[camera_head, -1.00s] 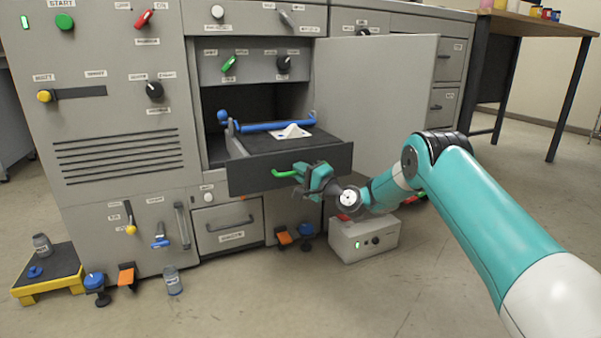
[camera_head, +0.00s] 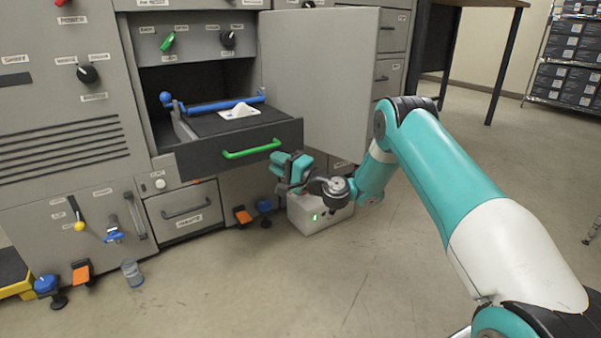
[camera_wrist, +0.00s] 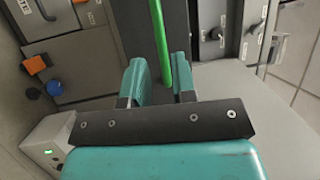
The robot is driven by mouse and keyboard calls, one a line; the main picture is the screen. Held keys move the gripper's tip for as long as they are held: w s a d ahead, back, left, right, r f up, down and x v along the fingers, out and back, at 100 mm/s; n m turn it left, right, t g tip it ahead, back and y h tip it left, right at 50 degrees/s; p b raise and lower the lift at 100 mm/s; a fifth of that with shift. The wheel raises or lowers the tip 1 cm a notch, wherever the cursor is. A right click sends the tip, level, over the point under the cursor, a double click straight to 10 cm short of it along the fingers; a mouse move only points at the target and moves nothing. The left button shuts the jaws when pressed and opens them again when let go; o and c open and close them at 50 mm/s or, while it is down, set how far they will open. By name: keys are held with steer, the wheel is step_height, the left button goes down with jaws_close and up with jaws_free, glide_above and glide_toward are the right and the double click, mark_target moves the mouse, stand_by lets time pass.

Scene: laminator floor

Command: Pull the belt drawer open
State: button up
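The belt drawer (camera_head: 190,160) stands pulled out of the open bay in the grey machine, its dark front clear of the cabinet. Its green bar handle (camera_head: 251,149) is fully visible in the head view. In the wrist view the green handle (camera_wrist: 160,40) runs up from between the finger pads. My gripper (camera_head: 284,163) is just below and in front of the handle's right end and looks apart from it. In the wrist view my gripper (camera_wrist: 162,75) has its teal fingers spread and nothing gripped.
A blue roller bar (camera_head: 215,105) and a white piece (camera_head: 239,111) lie on the drawer. An open grey door (camera_head: 325,80) stands right of the bay. A small grey box (camera_head: 315,218) sits on the floor below my gripper.

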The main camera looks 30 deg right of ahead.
steer(key=b+v, duration=0.8)
steer(key=b, duration=0.7)
steer(key=shift+f, duration=0.2)
steer(key=shift+s+a, duration=0.1)
